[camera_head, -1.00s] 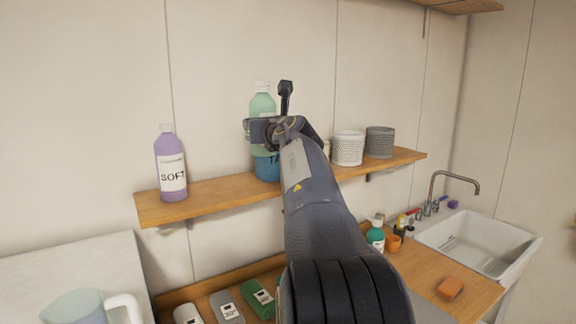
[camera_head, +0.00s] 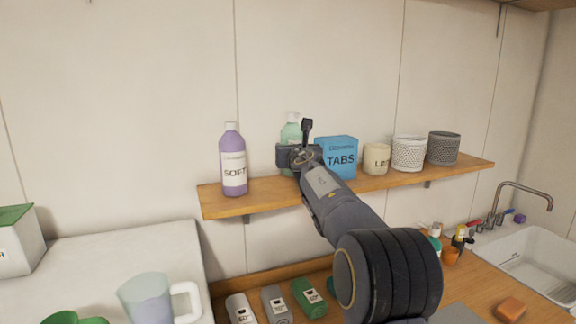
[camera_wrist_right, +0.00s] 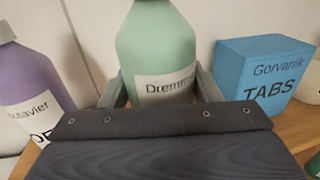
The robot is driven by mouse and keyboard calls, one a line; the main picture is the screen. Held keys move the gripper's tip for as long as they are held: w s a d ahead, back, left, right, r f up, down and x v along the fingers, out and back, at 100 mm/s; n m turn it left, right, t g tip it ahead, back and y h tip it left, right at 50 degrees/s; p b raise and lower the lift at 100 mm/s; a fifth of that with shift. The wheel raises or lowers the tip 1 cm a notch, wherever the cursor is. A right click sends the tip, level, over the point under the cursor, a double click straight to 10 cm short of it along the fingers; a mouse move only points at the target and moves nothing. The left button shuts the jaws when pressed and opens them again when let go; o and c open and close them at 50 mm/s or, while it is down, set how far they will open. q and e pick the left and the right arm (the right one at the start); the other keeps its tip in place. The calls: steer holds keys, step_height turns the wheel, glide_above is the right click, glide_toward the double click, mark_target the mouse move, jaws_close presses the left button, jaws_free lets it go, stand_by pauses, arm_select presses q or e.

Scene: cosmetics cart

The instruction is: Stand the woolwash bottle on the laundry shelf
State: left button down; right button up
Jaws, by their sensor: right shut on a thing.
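The pale green bottle (camera_head: 291,133), its label partly reading "Dremm", is upright over the wooden shelf (camera_head: 262,200), between the purple SOFT bottle (camera_head: 233,160) and the blue TABS box (camera_head: 337,157). I take it as the woolwash bottle. My right gripper (camera_head: 298,156) is shut on it from the front. In the right wrist view the fingers sit on both sides of the green bottle (camera_wrist_right: 158,45). The gripper hides its base, so I cannot tell whether it touches the shelf. My left gripper is not in view.
A cream pot (camera_head: 376,159), a white basket (camera_head: 409,153) and a grey basket (camera_head: 443,148) stand farther right on the shelf. Below are the counter with several small packs, a clear jug (camera_head: 148,300) and a sink (camera_head: 540,262). Gaps show beside the green bottle.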

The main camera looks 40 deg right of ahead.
steer(key=shift+w+f, duration=0.85)
steer(key=shift+f, duration=0.1)
step_height(320, 180, down, 3)
steer(key=shift+w+f+b, duration=0.1)
steer(key=shift+b, duration=0.65)
steer(key=shift+a, duration=0.1)
steer(key=shift+f, duration=0.15)
steer(key=o, duration=1.3)
